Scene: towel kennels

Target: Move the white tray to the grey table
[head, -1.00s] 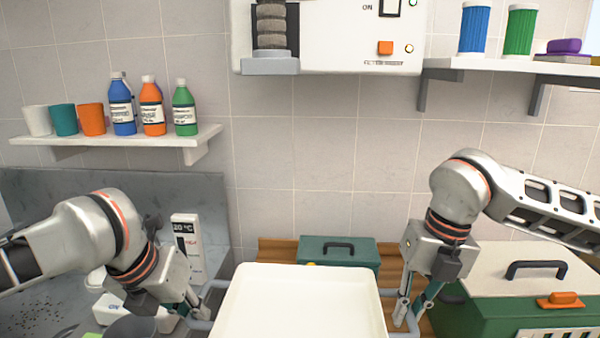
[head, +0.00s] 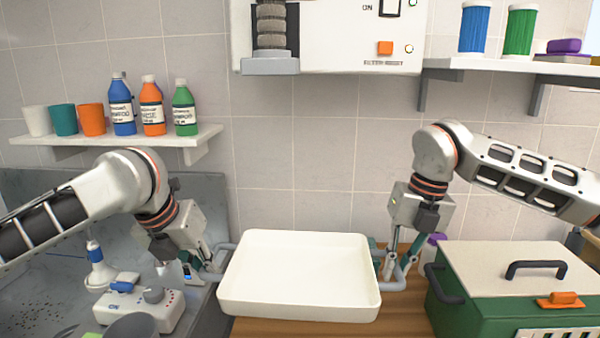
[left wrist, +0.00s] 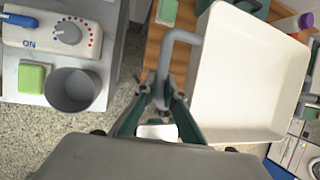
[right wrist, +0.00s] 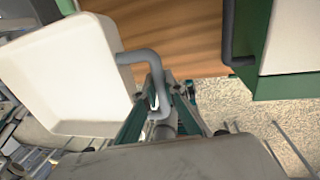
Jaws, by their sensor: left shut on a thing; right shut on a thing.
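The white tray (head: 298,268) is an empty, shallow rectangular tray with a grey handle at each end. It is held up between my two grippers, in front of a wooden surface. My left gripper (head: 208,276) is shut on the tray's left grey handle, which shows clearly in the left wrist view (left wrist: 167,65). My right gripper (head: 398,278) is shut on the right grey handle, also seen in the right wrist view (right wrist: 155,72). The tray looks close to level. I cannot make out a grey table for certain; a grey worktop (head: 60,270) is at the left.
A green box (head: 500,285) with a pale lid stands right of the tray on the wooden top (head: 300,327). A white control unit (head: 138,308) and a grey cup (left wrist: 72,88) sit on the left worktop. A shelf with cups and bottles (head: 115,135) hangs at the left.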

